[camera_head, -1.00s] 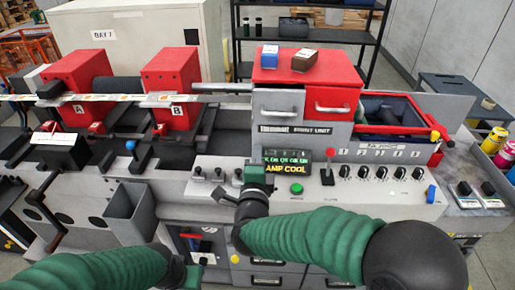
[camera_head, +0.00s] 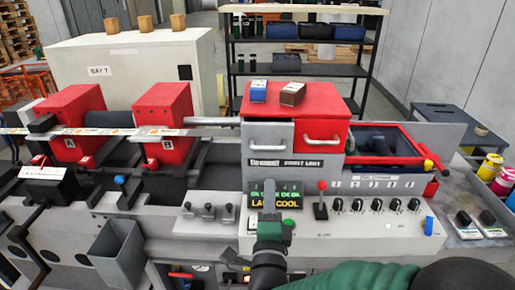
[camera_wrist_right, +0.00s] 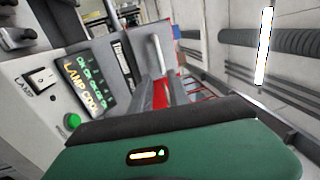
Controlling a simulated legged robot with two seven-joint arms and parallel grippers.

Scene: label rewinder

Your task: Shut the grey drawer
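The grey drawer (camera_head: 268,135) has a grey front with a silver bar handle, in the red-topped unit, left of the red drawer (camera_head: 322,132). Its front seems to stand slightly forward of the red one; how far is hard to tell. Its handle also shows in the wrist view (camera_wrist_right: 157,50). My right gripper (camera_head: 269,226) is below the grey drawer, in front of the lit display, apart from the handle. My left gripper is out of view.
A lit display (camera_head: 276,195), a red-knobbed lever (camera_head: 321,203) and several black knobs sit on the control panel below the drawers. An open red-rimmed bin (camera_head: 402,135) is to the right.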

